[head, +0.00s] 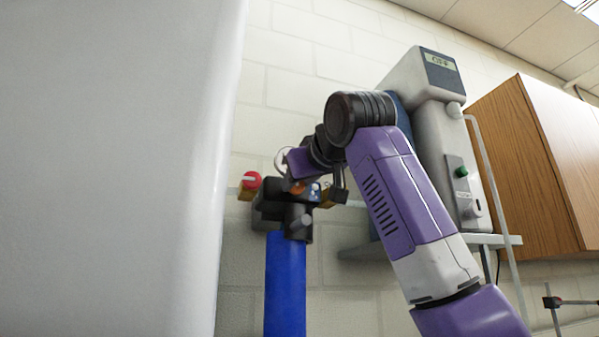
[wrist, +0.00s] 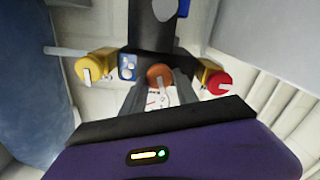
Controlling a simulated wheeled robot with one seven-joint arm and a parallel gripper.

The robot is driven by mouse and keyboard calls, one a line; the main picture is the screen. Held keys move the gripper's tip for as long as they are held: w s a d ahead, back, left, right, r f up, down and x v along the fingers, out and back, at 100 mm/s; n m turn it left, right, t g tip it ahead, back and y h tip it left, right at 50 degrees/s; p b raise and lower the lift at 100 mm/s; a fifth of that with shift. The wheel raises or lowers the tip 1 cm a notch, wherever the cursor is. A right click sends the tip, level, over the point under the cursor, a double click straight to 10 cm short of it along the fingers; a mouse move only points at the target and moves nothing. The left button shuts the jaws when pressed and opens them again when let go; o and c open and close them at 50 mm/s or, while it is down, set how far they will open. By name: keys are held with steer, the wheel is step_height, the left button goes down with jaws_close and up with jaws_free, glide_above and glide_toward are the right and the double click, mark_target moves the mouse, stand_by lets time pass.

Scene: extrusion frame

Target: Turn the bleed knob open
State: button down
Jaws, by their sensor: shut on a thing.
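A copper-brown knob (wrist: 159,76) with a pale pointer sits at the middle of a dark valve block (head: 268,208). In the wrist view my gripper (wrist: 160,90) has its two dark fingers on either side of this knob and is shut on it. The knob's lettering is too small to read, so its name cannot be confirmed. A yellow-orange knob (wrist: 90,68) with a white pointer is to its left and a red knob (wrist: 219,82) with a white pointer is to its right. The red knob also shows in the head view (head: 251,180).
The valve block tops a blue column (head: 285,285). A small blue label (wrist: 127,67) is beside the copper knob. A grey instrument (head: 436,130) stands on a shelf (head: 365,250) behind my arm. A wooden cabinet (head: 535,165) is right; a large pale surface (head: 110,160) fills the left.

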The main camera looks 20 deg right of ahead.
steer(key=n+p, duration=0.5)
steer(key=n, duration=0.2)
steer(key=shift+a+r, duration=0.1)
steer(key=shift+r, duration=0.05)
steer(key=n+p, duration=0.3)
steer(key=n, duration=0.1)
steer(key=shift+n, duration=0.3)
steer(key=shift+f+n+p, duration=0.3)
steer(key=shift+n+p, duration=0.5)
steer(key=shift+n, duration=0.3)
steer(key=shift+a, duration=0.1)
steer(key=c, duration=1)
jaws_free()
steer(key=shift+o, duration=0.2)
